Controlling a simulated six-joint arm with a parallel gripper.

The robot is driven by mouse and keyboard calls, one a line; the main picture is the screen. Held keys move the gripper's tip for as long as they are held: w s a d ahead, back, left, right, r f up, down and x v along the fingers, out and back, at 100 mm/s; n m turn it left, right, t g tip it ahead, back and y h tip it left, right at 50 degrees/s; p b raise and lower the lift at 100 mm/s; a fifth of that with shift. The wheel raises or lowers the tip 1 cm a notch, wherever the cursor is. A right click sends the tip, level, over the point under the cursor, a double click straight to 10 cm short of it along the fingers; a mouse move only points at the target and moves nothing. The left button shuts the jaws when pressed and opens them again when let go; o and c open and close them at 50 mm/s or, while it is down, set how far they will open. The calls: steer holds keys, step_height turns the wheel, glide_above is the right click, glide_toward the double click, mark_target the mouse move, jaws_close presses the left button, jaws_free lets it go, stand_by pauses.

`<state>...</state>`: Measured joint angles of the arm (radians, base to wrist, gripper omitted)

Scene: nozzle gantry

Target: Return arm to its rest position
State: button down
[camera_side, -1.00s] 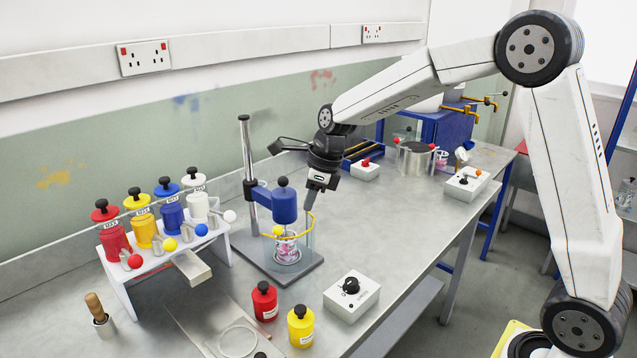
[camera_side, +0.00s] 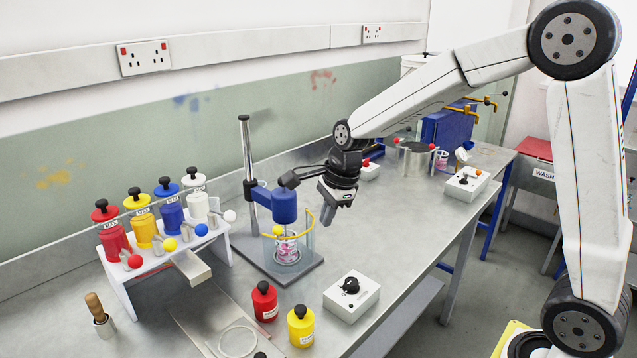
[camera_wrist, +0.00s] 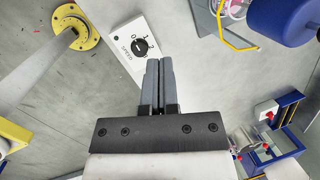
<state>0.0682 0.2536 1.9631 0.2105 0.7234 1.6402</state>
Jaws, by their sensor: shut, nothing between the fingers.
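My gripper (camera_side: 329,215) is in the air above the bench, just right of the blue mixer head (camera_side: 284,206) on its stand. It looks empty. In the wrist view its two grey fingers (camera_wrist: 159,62) are together, with nothing visible between them. A glass beaker with pinkish contents (camera_side: 287,247) stands on the mixer's base plate under the head, behind a clear guard with a yellow rim. My gripper is apart from the guard.
A white speed-dial box (camera_side: 351,298) sits on the bench below my gripper. Red (camera_side: 264,301) and yellow (camera_side: 301,326) bottles stand to its left. A white rack (camera_side: 120,283) of coloured bottles is at the left.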

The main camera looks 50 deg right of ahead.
steer(key=s+f+n, duration=0.3)
steer(key=s+n, duration=0.4)
steer(key=n, duration=0.3)
steer(key=s+f+n+h, duration=0.1)
steer(key=s+f+n, duration=0.3)
steer(key=s+n, duration=0.4)
steer(key=shift+s+a+n, duration=0.25)
steer(key=shift+n, duration=1.35)
steer(key=c, duration=1.3)
jaws_free()
